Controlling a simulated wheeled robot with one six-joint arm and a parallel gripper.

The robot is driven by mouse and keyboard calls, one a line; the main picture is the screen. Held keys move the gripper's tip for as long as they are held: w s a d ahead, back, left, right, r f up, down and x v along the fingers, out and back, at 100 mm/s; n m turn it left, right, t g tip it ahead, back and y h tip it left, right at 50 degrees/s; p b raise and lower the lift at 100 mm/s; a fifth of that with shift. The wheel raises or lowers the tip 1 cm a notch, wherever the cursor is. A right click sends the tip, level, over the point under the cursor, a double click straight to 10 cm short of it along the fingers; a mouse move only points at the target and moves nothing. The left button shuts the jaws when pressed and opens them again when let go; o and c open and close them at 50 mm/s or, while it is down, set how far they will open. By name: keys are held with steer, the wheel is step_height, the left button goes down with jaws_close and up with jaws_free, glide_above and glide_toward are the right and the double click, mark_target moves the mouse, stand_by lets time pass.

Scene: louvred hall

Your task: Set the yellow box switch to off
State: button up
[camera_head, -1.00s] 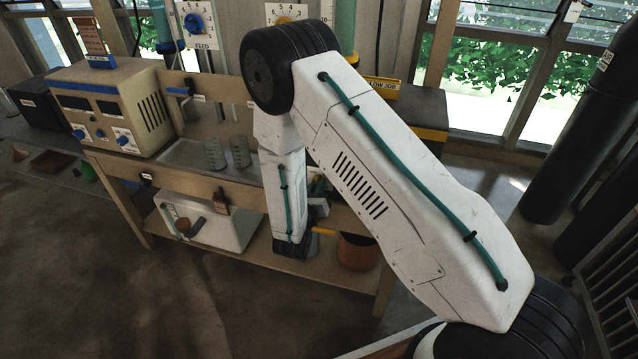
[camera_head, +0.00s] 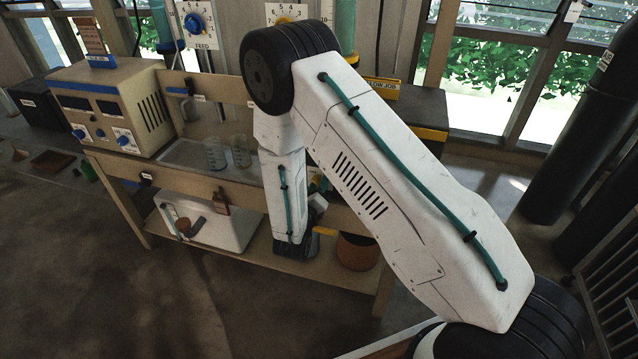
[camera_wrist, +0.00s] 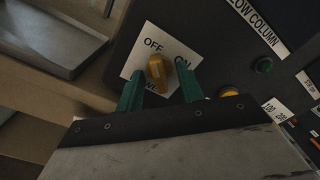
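In the wrist view an orange-yellow rotary knob (camera_wrist: 159,69) sits on a white plate (camera_wrist: 136,62) marked OFF and ON, on a dark panel. The knob's upper end lies close to the word OFF; I cannot tell surely which mark it points to. My gripper (camera_wrist: 160,88) has two green fingers, apart, one on each side of the knob's lower end. Nothing shows clamped between them, and contact cannot be made out. In the head view my arm hides the switch and fingers. A dark box with a yellow band (camera_head: 431,134) stands on the bench's right side.
A green button (camera_wrist: 264,65) and a yellow button (camera_wrist: 229,91) lie right of the knob. Left on the bench (camera_head: 247,192) are a beige instrument (camera_head: 158,110) and glass beakers (camera_head: 240,152). A terracotta pot (camera_head: 357,253) stands on the lower shelf. The floor in front is clear.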

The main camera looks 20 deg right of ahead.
steer(key=v, duration=0.7)
stand_by(0.3)
steer(key=v, duration=0.8)
steer(key=s+d+r+m+g+h, duration=0.1)
steer(key=s+d+r+m+g, duration=0.6)
steer(key=m, duration=0.4)
steer(key=s+d+r+m+g+h, duration=0.1)
steer(key=s+d+r+m+g, duration=0.3)
steer(key=s+r+m+g, duration=0.5)
steer(key=s+r+m+t+y, duration=0.1)
steer(key=s+r+m+y, duration=0.3)
steer(key=r+m+y, duration=0.2)
steer(key=s+r+m+t+y, duration=0.1)
steer(key=s+r+m+y, duration=0.4)
steer(key=r+m, duration=0.4)
steer(key=m+y, duration=0.1)
steer(key=m, duration=0.1)
steer(key=shift+d+m+t+y, duration=0.3)
steer(key=shift+d, duration=0.1)
